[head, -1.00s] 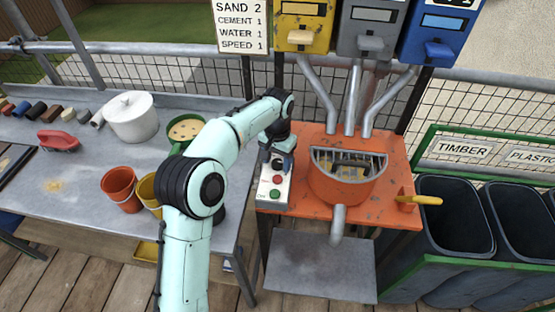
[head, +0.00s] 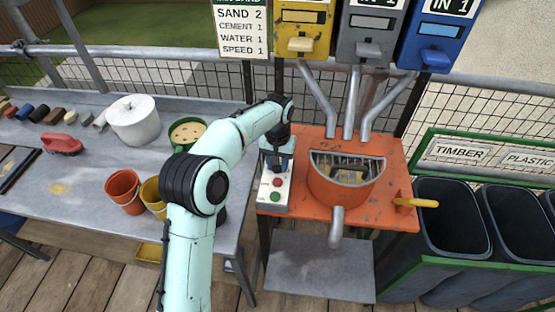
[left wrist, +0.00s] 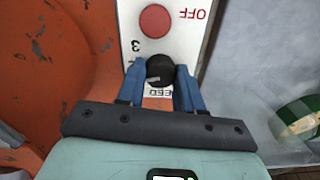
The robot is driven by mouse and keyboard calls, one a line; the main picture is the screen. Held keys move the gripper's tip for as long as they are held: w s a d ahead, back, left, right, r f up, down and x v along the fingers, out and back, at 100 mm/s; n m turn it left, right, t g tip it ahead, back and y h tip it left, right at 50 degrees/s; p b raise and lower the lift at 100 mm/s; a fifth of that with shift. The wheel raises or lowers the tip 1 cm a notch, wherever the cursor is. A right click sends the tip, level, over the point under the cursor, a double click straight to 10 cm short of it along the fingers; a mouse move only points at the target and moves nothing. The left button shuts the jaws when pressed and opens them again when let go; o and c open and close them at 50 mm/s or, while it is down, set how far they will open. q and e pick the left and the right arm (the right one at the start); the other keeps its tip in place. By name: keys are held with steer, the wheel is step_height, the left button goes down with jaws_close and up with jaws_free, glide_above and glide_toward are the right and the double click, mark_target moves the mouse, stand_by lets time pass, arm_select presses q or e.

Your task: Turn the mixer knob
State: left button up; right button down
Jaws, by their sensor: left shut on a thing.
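The mixer (head: 335,185) is an orange table with a grated round hopper. A white control panel (head: 269,203) stands on its left edge, with a red and a green button. In the left wrist view the panel (left wrist: 133,17) shows "OFF", a red button, a "3" and a partly covered speed label. The black round knob (left wrist: 160,68) sits between the blue fingers of my left gripper (left wrist: 160,76), which is shut on it. In the head view my left gripper (head: 279,161) covers the knob at the panel's upper end. My right gripper is not in view.
A sign (head: 243,30) reads sand 2, cement 1, water 1, speed 1. Yellow, grey and blue dispensers (head: 372,40) hang above the hopper. A workbench (head: 75,190) with buckets is left; dark bins (head: 455,220) are right.

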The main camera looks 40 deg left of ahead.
arm_select(q)
steer(key=n+p, duration=0.1)
steer(key=n, duration=0.2)
steer(key=shift+r+p, duration=0.15)
steer(key=shift+p, duration=0.2)
steer(key=shift+n+p, duration=0.5)
steer(key=shift+n, duration=0.8)
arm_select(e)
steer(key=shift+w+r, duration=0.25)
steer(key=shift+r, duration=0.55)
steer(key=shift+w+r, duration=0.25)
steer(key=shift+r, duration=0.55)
arm_select(q)
steer(key=o, duration=1)
steer(key=shift+o, duration=0.2)
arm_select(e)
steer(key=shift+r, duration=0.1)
arm_select(q)
step_height(320, 180, up, 13)
steer(key=p, duration=0.2)
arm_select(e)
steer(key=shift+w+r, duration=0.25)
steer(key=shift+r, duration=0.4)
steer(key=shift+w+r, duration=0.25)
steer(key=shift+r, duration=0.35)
